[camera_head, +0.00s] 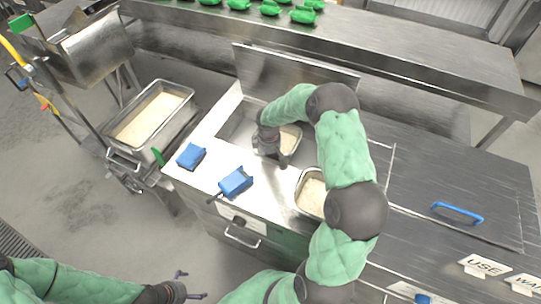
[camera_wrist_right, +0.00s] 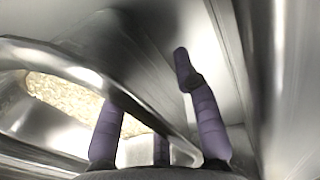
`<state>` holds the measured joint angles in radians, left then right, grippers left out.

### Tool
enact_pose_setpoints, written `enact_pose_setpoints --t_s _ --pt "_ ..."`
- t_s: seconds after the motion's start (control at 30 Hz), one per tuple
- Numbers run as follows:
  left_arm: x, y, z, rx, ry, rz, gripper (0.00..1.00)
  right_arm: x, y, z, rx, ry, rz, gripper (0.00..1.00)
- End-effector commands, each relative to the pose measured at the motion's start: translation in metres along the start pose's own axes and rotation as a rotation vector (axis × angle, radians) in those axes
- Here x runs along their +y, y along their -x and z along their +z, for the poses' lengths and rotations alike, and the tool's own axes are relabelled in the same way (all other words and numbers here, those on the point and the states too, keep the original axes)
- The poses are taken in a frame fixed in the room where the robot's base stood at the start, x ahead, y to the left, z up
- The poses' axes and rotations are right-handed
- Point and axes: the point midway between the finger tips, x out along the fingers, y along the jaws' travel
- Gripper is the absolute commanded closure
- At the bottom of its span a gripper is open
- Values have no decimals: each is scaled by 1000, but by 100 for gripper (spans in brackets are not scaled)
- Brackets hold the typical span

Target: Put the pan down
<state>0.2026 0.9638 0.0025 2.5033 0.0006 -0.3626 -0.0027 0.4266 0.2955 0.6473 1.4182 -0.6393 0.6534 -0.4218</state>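A steel pan (camera_head: 297,150) with pale rice sits low in the open well of the counter in the head view, partly hidden by my right gripper. My right gripper (camera_head: 265,146) reaches down at the pan's left side. In the right wrist view, the pan's rim (camera_wrist_right: 150,107) runs between the spread fingers of the right gripper (camera_wrist_right: 150,75). One finger is partly hidden by the rim, and the other stands apart from it. The pan's contact with the well floor is hidden. My left gripper (camera_head: 188,284) is open and empty at the bottom of the head view.
A second rice pan (camera_head: 300,205) is in the counter beside my right arm. Two blue objects (camera_head: 191,156) (camera_head: 236,181) lie on the counter's left part. A large rice tray (camera_head: 187,91) stands at left. Green items (camera_head: 304,15) line the back table. A raised metal panel (camera_head: 270,66) backs the well.

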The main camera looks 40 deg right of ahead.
Motion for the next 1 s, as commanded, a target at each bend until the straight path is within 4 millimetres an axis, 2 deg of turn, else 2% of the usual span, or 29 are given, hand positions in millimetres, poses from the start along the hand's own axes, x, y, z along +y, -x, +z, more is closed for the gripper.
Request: enact_pose_setpoints --t_s 0.17,0.4,0.6,0.8,1.0 --pt "3 8 0 0 0 0 0 1 27 0 2 -1 3 69" --pt "7 20 1 0 0 0 0 1 77 0 2 0 3 69" --pt "9 26 1 0 0 0 0 0 107 0 2 0 2 69" --pt "10 29 1 0 0 0 0 0 119 0 0 0 0 69" --pt "10 28 1 0 0 0 0 0 120 0 0 0 0 69"
